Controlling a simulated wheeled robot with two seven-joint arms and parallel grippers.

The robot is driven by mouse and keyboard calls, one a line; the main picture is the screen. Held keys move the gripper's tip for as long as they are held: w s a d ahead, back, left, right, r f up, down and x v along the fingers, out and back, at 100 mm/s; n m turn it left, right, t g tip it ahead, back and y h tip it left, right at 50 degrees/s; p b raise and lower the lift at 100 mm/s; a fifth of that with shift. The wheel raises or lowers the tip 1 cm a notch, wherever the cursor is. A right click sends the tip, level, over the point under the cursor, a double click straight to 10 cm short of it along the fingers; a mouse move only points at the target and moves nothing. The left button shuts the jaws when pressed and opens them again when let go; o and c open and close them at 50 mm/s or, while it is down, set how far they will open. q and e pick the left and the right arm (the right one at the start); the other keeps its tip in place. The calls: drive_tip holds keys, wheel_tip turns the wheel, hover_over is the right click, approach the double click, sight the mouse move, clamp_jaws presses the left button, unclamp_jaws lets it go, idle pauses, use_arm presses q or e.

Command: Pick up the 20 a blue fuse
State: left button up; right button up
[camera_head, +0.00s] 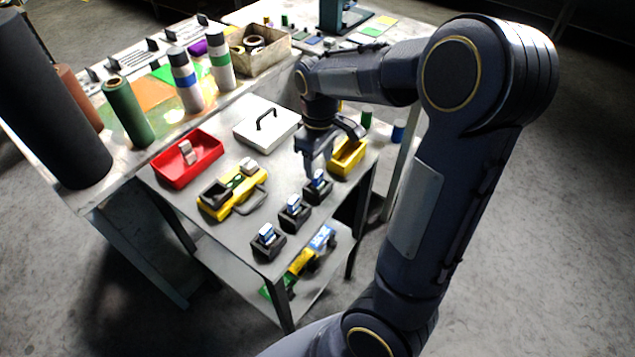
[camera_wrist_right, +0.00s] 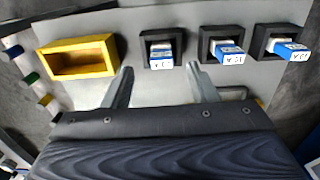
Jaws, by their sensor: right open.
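Three blue-and-white fuses stand in separate black holders on the grey cart top. In the head view they are a far fuse (camera_head: 319,174), a middle fuse (camera_head: 294,204) and a near fuse (camera_head: 266,233). In the right wrist view they are a left fuse (camera_wrist_right: 161,58), a middle fuse (camera_wrist_right: 230,54) and a right fuse (camera_wrist_right: 290,50). Their small labels are too blurred to tell surely which is 20 A. My right gripper (camera_head: 330,153) is open and empty above the far holder; its fingers (camera_wrist_right: 159,72) frame the left fuse's holder. My left gripper is not in view.
A yellow bin (camera_head: 347,158) stands beside the far holder. A yellow tool with a handle (camera_head: 222,199), a red tray (camera_head: 187,158) and a white lidded box (camera_head: 262,130) share the cart top. The bench behind holds upright rolls (camera_head: 127,110). A lower shelf carries coloured items.

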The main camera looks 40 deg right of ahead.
sight(318, 173)
wheel_tip(318, 173, down, 5)
drive_tip(key=shift+a+f, duration=0.1)
drive_tip(key=shift+c, duration=0.4)
drive_tip(key=shift+w, duration=0.1)
drive_tip(key=c, duration=1)
